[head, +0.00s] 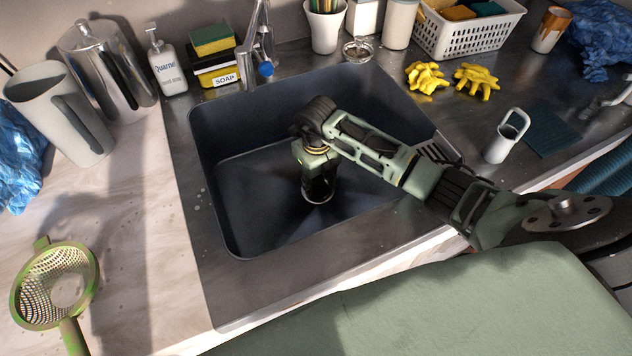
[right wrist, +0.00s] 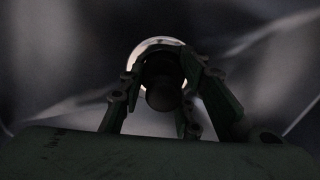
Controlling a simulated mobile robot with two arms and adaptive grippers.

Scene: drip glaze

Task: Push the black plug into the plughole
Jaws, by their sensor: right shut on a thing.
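My right gripper (head: 318,190) reaches down into the dark sink (head: 255,205) and is low, near the sink floor. In the right wrist view the fingers of my right gripper (right wrist: 165,115) are closed around a dark rounded thing, which looks like the black plug (right wrist: 163,94). Behind it shows the bright metal ring of the plughole (right wrist: 150,44). In the head view a part of the plughole rim (head: 318,203) shows just below the fingertips. The gripper hides the plug there. I cannot tell whether the plug touches the hole. My left gripper is not in view.
The tap (head: 262,45) stands behind the sink. A soap bottle (head: 166,62) and sponges (head: 212,40) stand at the back left. A green strainer (head: 52,285) lies at the left. The sink walls surround my right gripper.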

